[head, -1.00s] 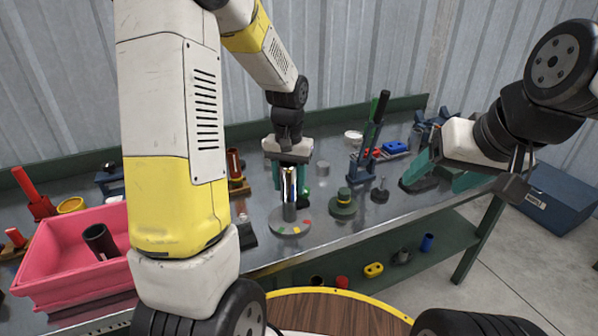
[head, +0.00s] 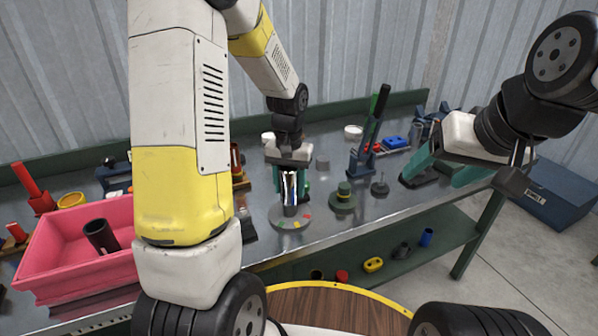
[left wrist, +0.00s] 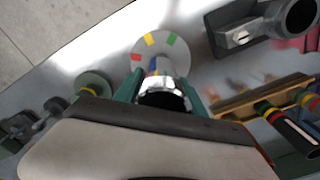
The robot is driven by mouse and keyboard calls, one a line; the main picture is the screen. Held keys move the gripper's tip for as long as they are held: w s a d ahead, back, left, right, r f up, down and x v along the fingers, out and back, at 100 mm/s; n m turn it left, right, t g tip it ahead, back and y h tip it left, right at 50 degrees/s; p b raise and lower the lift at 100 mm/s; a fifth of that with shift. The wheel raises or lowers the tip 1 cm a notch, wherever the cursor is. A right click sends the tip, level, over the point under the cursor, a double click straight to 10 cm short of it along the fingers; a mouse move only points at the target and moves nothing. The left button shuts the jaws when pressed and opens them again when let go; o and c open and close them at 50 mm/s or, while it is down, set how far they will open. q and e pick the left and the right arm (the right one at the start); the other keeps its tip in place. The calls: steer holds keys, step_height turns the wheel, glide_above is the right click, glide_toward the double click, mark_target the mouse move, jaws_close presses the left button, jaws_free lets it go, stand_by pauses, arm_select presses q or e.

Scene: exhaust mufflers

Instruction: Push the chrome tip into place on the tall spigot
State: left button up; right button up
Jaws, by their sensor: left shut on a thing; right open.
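The chrome tip (head: 289,186) is an upright shiny tube between the green fingers of my left gripper (head: 291,182), which is shut on it. It also shows in the left wrist view (left wrist: 163,84), with a dark opening towards the camera. The tip stands in line over the grey spigot, whose short lower part (head: 289,211) shows below it. The spigot rises from a round grey base (head: 275,222) with coloured marks; the base also shows in the left wrist view (left wrist: 140,47). How far the spigot reaches inside the tip is hidden. My right gripper (head: 447,172) is open and empty at the right.
A green stepped round piece (head: 343,199) and a small dark peg stand (head: 379,187) are right of the base. A dark lever tool (head: 369,140) stands behind them. A pink bin (head: 70,262) is at left. Bare bench lies in front of the base.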

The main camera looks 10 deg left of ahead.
mark_target(289, 172)
arm_select(q)
steer(key=shift+f, duration=1.45)
steer(key=shift+f, duration=0.3)
steer(key=o, duration=1.3)
steer(key=shift+o, duration=0.2)
steer(key=shift+r, duration=0.15)
step_height(289, 172, up, 8)
steer(key=shift+f, duration=0.1)
steer(key=s+r+t+h, duration=0.2)
steer(key=s+r+t, duration=0.4)
steer(key=s+r, duration=1)
steer(key=shift+s+d, duration=0.15)
steer(key=shift+s, duration=0.9)
